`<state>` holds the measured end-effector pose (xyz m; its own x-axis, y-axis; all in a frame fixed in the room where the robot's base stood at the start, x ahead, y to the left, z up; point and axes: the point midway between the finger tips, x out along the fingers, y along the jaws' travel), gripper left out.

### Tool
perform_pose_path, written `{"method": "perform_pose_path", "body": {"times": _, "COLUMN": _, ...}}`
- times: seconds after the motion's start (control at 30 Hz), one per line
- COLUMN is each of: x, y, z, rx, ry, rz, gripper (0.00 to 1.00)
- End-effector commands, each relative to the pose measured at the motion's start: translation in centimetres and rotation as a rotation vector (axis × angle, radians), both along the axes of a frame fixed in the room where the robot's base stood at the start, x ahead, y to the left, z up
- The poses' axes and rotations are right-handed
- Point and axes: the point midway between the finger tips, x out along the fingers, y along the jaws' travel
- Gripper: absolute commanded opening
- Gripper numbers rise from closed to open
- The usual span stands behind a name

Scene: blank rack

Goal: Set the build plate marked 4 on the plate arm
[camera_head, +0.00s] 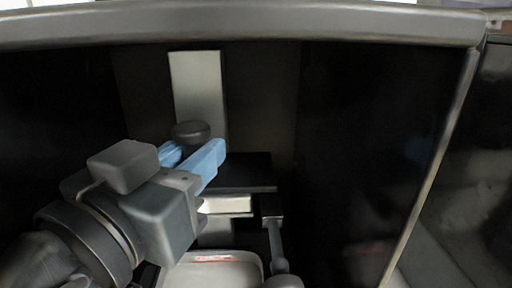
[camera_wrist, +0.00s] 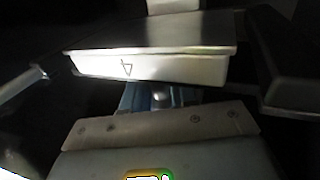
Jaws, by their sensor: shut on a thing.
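My gripper (camera_head: 193,150) has blue fingers and reaches in from the left. It is shut on a grey knob that shows between the fingers in the wrist view (camera_wrist: 160,97). The build plate marked 4 (camera_wrist: 190,68) shows its pale front face right next to this knob, with the mark upside down in that view. In the head view a pale block (camera_head: 232,204) just below the fingers looks like the same plate, partly hidden by my gripper. A dark flat slab (camera_head: 255,168) lies directly above it, possibly the plate arm; I cannot tell whether they touch.
A tall white column (camera_head: 198,82) stands at the back of the dark recess. A grey bar (camera_head: 276,240) rises right of the pale block. A white tray with a red mark (camera_head: 180,273) lies below. A dark panel (camera_head: 370,140) closes the right side.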

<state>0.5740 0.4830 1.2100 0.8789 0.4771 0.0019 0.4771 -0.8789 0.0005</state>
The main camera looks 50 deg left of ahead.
Motion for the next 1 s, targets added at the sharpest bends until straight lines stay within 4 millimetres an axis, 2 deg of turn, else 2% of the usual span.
{"method": "perform_pose_path", "body": {"times": 1.0, "x": 0.0, "y": 0.0, "z": -0.9, "rx": 0.001, "ry": 0.0, "rz": 0.0, "gripper": 0.0}}
